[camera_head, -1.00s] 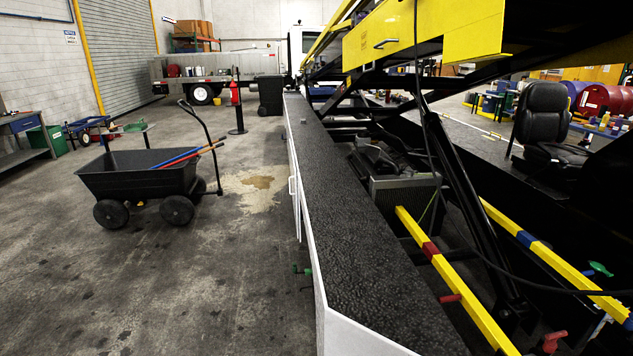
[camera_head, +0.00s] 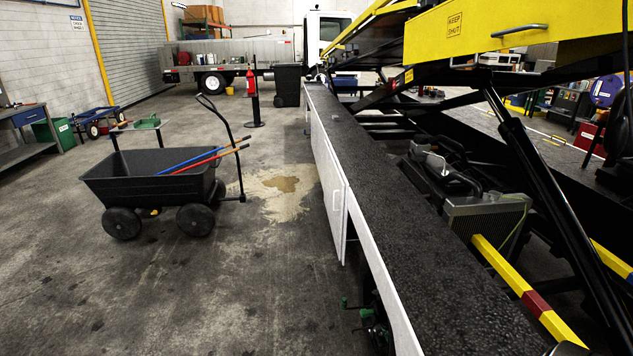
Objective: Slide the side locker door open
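The side locker door (camera_head: 328,175) is a white panel with an upright handle (camera_head: 336,200) on the left flank of the belt loader. I see it at a steep angle. Its near edge stands beside a dark opening (camera_head: 357,258) in the flank. A green fitting (camera_head: 366,312) shows low at that opening. Neither of my grippers is in view, and nothing touches the door.
The loader's long black top deck (camera_head: 400,190) runs away from me. A black cart (camera_head: 150,185) with long-handled tools stands on the floor to the left. A fire extinguisher stand (camera_head: 251,95) is farther back.

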